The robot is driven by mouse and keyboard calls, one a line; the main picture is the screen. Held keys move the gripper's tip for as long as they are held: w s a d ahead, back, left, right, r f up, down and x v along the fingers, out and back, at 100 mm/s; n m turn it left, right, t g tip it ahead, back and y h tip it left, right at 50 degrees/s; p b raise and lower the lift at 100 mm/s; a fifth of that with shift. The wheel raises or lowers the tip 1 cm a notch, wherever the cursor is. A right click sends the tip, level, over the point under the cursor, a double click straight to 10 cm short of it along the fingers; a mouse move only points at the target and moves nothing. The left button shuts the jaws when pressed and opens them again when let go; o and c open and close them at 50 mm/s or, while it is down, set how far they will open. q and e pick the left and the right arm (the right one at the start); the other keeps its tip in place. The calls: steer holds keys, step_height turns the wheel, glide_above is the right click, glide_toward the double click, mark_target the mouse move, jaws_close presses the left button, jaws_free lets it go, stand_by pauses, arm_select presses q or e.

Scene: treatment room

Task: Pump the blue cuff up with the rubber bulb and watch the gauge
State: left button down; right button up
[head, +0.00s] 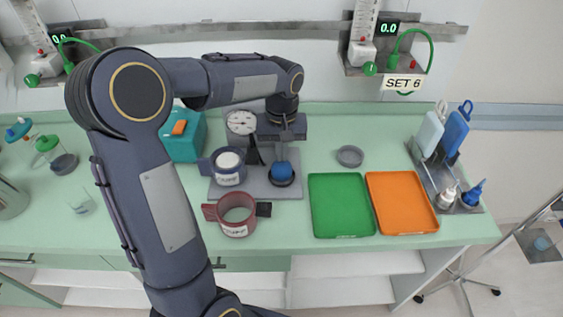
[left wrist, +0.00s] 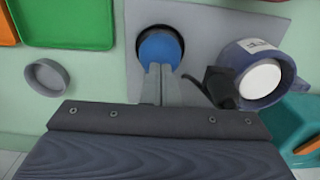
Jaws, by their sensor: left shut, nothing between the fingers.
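The blue rubber bulb (head: 283,171) sits in a dark round holder on a grey base plate (head: 254,188). It also shows in the left wrist view (left wrist: 160,47). My left gripper (head: 283,155) points down at the bulb, shut and empty, its fingertips (left wrist: 160,68) at the bulb's edge in both pictures; I cannot tell whether they touch it. The blue cuff (head: 227,176), around a white core, stands on the plate left of the bulb, and right of it in the left wrist view (left wrist: 292,72). The round white gauge (head: 240,122) stands behind; its needle is too small to read.
A dark red cuff (head: 237,214) stands in front of the plate. A green tray (head: 341,205), an orange tray (head: 402,203) and a small grey dish (head: 350,156) lie to the right. A bottle rack (head: 422,178) stands farther right. A teal box (head: 183,148) is behind my left arm.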

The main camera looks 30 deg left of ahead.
arm_select(q)
steer(key=shift+f, duration=0.1)
steer(key=shift+f+b, duration=0.85)
steer(key=shift+f, duration=0.2)
steer(key=shift+r+p, duration=1.05)
steer(key=shift+r, duration=0.15)
steer(key=shift+f, duration=0.1)
steer(key=shift+f+b, duration=0.95)
steer(key=shift+f, duration=0.25)
steer(key=shift+r+p, duration=1.05)
steer(key=shift+r, duration=0.2)
steer(key=shift+f, duration=0.1)
